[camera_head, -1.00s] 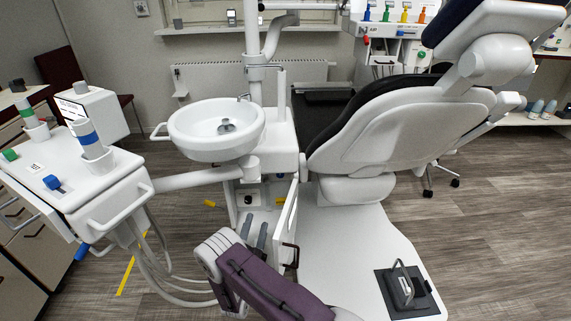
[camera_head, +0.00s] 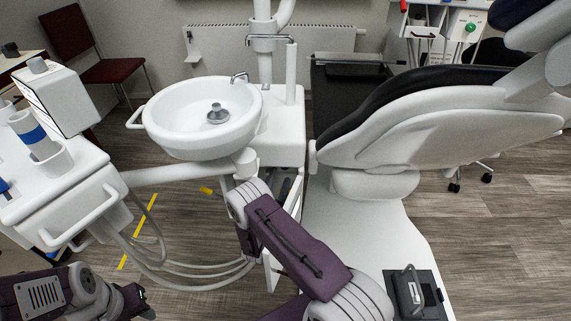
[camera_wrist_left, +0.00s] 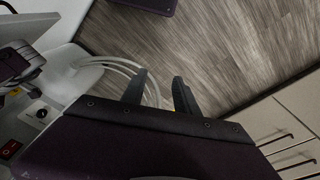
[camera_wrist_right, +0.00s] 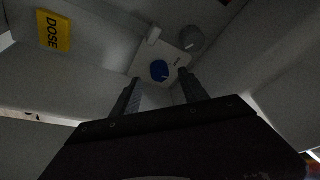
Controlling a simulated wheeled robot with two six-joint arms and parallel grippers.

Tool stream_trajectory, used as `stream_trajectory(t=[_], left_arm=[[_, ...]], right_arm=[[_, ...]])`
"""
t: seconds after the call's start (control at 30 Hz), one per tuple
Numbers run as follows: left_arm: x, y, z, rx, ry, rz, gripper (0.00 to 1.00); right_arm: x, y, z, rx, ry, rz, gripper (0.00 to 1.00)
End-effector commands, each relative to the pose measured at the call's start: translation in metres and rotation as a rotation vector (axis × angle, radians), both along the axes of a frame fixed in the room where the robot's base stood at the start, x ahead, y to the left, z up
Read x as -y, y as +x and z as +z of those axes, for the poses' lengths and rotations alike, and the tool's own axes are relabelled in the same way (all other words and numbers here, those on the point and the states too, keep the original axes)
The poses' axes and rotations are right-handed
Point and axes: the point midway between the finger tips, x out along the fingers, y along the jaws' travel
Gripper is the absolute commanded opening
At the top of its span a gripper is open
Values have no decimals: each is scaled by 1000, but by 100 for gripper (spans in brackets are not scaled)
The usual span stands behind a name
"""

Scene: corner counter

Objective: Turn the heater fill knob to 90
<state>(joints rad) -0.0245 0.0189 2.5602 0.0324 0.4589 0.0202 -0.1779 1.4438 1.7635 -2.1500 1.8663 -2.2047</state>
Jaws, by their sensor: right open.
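In the right wrist view, a blue round knob (camera_wrist_right: 159,70) sits on a pale plate (camera_wrist_right: 142,62) inside a shaded recess. A grey knob (camera_wrist_right: 190,39) is beside it, up and right. The plate's lettering is too small to read, so I cannot tell which knob is the heater fill knob. My right gripper (camera_wrist_right: 158,88) is open and empty, its fingers pointing toward the blue knob with the knob between their lines, apparently not touching. In the head view my right arm hides the recess. My left gripper (camera_wrist_left: 160,77) is open and empty above the floor.
The basin (camera_head: 205,115) stands above the recess; the instrument cart (camera_head: 60,185) and hoses (camera_head: 190,275) are left; the chair (camera_head: 440,130) is right.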

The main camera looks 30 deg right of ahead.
Motion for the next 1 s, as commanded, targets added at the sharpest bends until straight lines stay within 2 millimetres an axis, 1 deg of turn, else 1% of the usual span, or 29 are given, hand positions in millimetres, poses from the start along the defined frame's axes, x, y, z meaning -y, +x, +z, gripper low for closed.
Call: stream_trajectory(t=[0.03,0.1,0.3,0.43,0.63,0.67,0.7,0.77,0.8,0.83,0.87,1.0], left_arm=[[0,0,-7,0,0,0,36],[0,0,-11,0,0,0,36],[0,0,-19,0,0,0,36],[0,0,-19,0,0,0,36],[0,0,-19,0,0,0,36],[0,0,-19,0,0,0,36],[0,0,-19,0,0,0,36],[0,0,-19,0,0,0,36],[0,0,-19,0,0,0,36],[0,0,-19,0,0,0,36],[0,0,-19,0,0,0,36],[0,0,-18,0,0,0,36]], right_arm=[[10,7,0,4,2,-6,52],[21,17,4,4,1,-6,52],[41,39,13,2,2,-3,52],[47,45,16,0,0,-1,52],[47,45,17,0,1,-1,52],[47,45,17,-1,1,0,49],[47,45,17,-1,1,0,38],[47,45,17,-1,1,0,21],[47,45,17,-1,1,0,10],[46,45,17,-1,1,0,1],[46,45,17,-1,1,0,0],[46,45,17,1,4,1,0]])
